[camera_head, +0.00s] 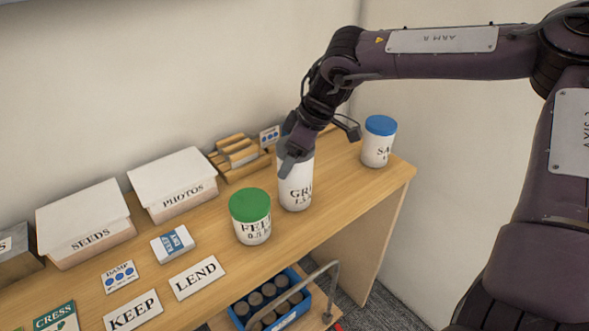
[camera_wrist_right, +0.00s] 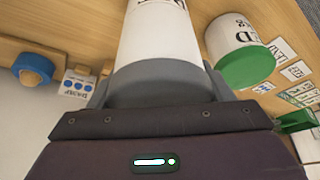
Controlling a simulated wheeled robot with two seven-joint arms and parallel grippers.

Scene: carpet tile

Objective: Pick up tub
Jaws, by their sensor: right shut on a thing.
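A tall white tub (camera_head: 298,188) with a label starting "GR" is upright on the wooden shelf top. My right gripper (camera_head: 296,158) comes down on it from above and is shut on its upper end, one finger across its front. The right wrist view shows the tub (camera_wrist_right: 158,32) with its grey lid between the fingers. A shorter white tub labelled "FE…" with a green lid (camera_head: 250,205) stands just left of it. A white tub with a blue lid (camera_head: 380,125) stands at the shelf's right end. My left gripper is not in view.
The PHOTOS box (camera_head: 172,178) and SEEDS box (camera_head: 84,222) stand along the wall. KEEP (camera_head: 133,310) and LEND (camera_head: 197,278) cards lie in front. A blue crate of jars (camera_head: 284,323) sits on a lower level.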

